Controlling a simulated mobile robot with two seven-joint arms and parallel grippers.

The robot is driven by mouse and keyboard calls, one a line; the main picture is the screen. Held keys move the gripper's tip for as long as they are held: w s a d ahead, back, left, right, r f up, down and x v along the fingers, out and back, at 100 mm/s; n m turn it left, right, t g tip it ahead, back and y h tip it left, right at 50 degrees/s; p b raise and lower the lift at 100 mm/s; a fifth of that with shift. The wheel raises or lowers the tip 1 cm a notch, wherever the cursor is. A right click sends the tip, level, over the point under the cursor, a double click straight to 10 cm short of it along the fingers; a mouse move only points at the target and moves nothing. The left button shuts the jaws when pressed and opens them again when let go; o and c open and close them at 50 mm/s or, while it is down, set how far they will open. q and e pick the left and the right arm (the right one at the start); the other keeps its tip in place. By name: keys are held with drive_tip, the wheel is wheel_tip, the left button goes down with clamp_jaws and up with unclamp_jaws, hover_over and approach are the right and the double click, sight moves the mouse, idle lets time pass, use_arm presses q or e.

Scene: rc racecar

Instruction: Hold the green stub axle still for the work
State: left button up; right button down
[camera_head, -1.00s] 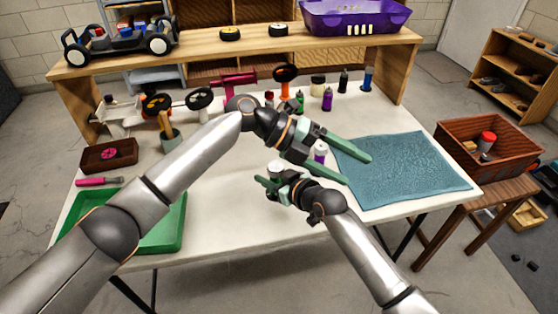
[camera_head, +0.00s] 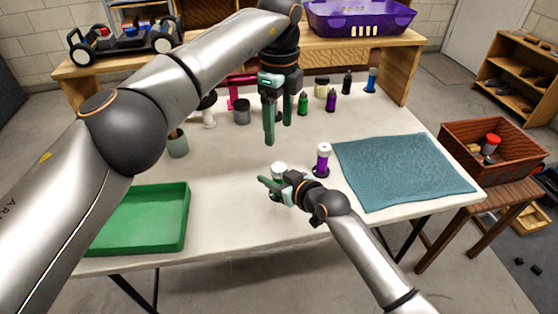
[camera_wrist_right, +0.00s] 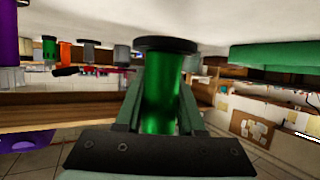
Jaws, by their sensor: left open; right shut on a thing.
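The green stub axle (camera_wrist_right: 163,92) is between the fingers of my right gripper (camera_head: 272,186), which is shut on it. In the right wrist view, which appears upside down, its green barrel and black flange show. In the head view only its pale top (camera_head: 279,168) shows clearly; the fingers hide most of the rest. It appears upright at the table surface. My left gripper (camera_head: 278,133) points down with its fingers apart and empty, above the table and behind the axle. A similar purple part (camera_head: 322,160) with a white top and black base stands just to the right.
A blue-green mat (camera_head: 400,172) lies on the right of the white table (camera_head: 235,215). A green tray (camera_head: 150,222) is at the left front. Several bottles, including a green one (camera_head: 303,104), stand behind. My left arm covers much of the back left. The front middle is clear.

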sight(279, 167)
use_arm(q)
wheel_tip(279, 167, down, 11)
drive_tip(key=shift+r, duration=0.15)
drive_tip(key=shift+c, duration=0.4)
clamp_jaws()
idle(0.4)
